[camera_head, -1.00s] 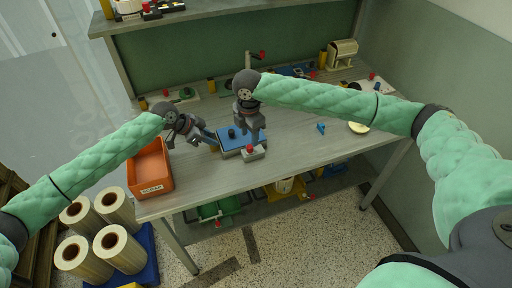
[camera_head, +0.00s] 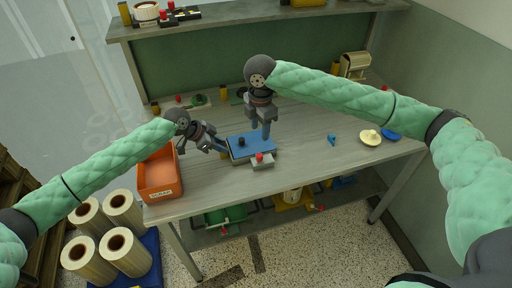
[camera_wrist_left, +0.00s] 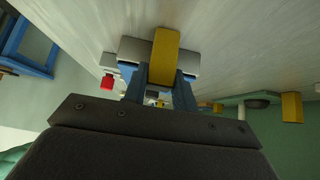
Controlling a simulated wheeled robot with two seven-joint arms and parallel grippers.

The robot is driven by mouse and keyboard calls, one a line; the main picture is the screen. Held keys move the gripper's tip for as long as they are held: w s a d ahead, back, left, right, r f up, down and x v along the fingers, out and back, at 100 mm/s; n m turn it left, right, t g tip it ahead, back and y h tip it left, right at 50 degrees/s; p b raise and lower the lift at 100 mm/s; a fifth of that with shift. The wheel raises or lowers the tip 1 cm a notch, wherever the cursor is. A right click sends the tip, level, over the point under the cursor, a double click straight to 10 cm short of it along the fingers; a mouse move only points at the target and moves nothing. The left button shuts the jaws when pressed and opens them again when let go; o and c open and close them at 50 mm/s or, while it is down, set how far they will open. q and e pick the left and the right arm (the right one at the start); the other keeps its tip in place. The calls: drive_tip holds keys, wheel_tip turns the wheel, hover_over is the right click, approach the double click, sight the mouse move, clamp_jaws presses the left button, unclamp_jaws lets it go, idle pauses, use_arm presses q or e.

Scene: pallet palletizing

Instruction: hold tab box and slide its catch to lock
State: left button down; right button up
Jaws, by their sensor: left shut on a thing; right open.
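The tab box has a blue top (camera_head: 252,146) with a black knob (camera_head: 241,141) and sits on the workbench. A grey block with a red knob (camera_head: 260,158) is at its near right side. My left gripper (camera_head: 223,148) is shut on the box's left end. In the left wrist view, my left gripper's blue fingers (camera_wrist_left: 161,88) meet a grey body with a yellow strip (camera_wrist_left: 165,48). My right gripper (camera_head: 266,133) is open and points down at the far right part of the box. I cannot tell whether it touches the box. The catch is not clearly distinguishable.
An orange bin (camera_head: 160,177) stands left of the box on the workbench (camera_head: 310,150). A small blue piece (camera_head: 331,139), a cream disc (camera_head: 370,137) and a blue disc (camera_head: 390,134) lie to the right. Bench room between them and the box is clear.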

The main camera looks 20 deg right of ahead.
use_arm(q)
drive_tip(key=c, duration=1.1)
unclamp_jaws()
drive_tip(key=shift+o, duration=0.2)
drive_tip(key=shift+r, duration=0.1)
drive_tip(key=v, duration=1.1)
drive_tip(key=shift+a+r, duration=0.25)
drive_tip(key=shift+a, duration=0.05)
